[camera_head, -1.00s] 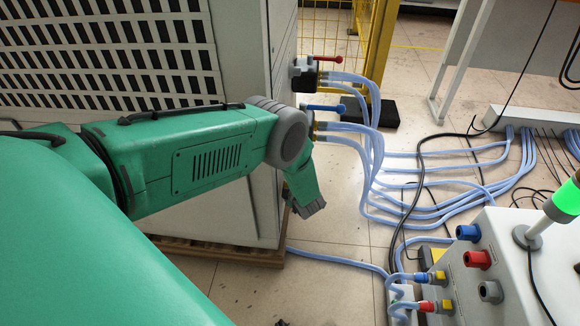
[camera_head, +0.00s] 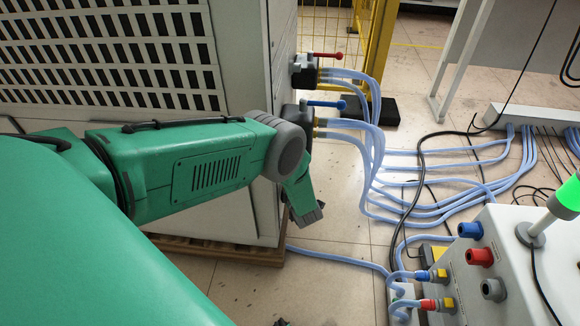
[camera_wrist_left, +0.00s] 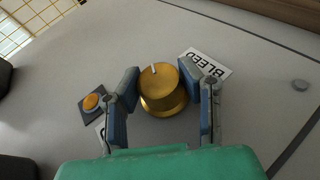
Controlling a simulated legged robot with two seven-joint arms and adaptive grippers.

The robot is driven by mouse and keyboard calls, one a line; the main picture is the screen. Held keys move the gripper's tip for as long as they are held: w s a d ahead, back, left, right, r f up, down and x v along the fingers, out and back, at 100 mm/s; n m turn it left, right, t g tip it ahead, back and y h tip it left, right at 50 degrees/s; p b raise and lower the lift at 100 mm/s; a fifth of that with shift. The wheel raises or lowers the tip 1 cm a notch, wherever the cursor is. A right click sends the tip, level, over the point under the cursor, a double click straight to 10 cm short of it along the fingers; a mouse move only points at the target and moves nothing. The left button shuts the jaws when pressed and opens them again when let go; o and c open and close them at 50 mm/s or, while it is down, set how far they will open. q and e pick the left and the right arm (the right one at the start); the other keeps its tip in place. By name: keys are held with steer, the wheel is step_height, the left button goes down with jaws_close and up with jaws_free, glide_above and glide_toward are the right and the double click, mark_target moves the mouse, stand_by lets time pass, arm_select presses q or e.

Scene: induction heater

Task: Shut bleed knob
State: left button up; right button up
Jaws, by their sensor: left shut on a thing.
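The bleed knob (camera_wrist_left: 162,92) is a round gold knob with a white pointer mark, in the middle of the left wrist view. It stands on a pale grey panel beside a white label (camera_wrist_left: 207,66) reading BLEED. My left gripper (camera_wrist_left: 160,77) is shut on the knob, with one blue-grey finger at each side of it. In the head view my green left arm reaches across to the cabinet's right edge; the knob and fingers are not visible there. My right gripper is in neither view.
An orange button (camera_wrist_left: 92,102) sits left of the knob. On the cabinet side are a red-handled valve (camera_head: 325,56) and a blue-handled valve (camera_head: 325,104), with clear hoses (camera_head: 370,150) close to my arm. A heater box (camera_head: 480,270) stands at lower right.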

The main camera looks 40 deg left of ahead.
arm_select(q)
steer(key=shift+s+f+t+y+b, duration=0.15)
steer(key=shift+t+y+b, duration=0.3)
steer(key=shift+t+y, duration=0.2)
steer(key=o, duration=1.2)
steer(key=shift+s, duration=0.1)
steer(key=v, duration=1.2)
